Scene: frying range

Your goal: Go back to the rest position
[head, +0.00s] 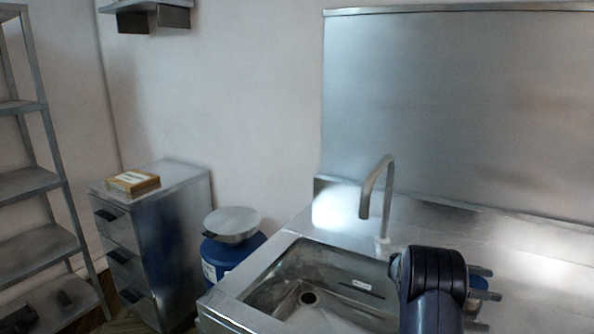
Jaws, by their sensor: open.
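My arm, dark blue with a black ringed joint, rises at the lower right in the head view, in front of the sink's right side. Small dark parts of my gripper (484,284) stick out to the right of that joint. The rest of the gripper is hidden behind my arm. It is open, and I see nothing held in it. The metal counter lies behind it in the picture.
The steel sink (290,268) has a tall bent faucet (388,195). Left of it stand a blue container (225,258) topped by a metal bowl (233,222), then a drawer cabinet (185,240) with a small box (132,182). Metal shelves (35,182) stand far left.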

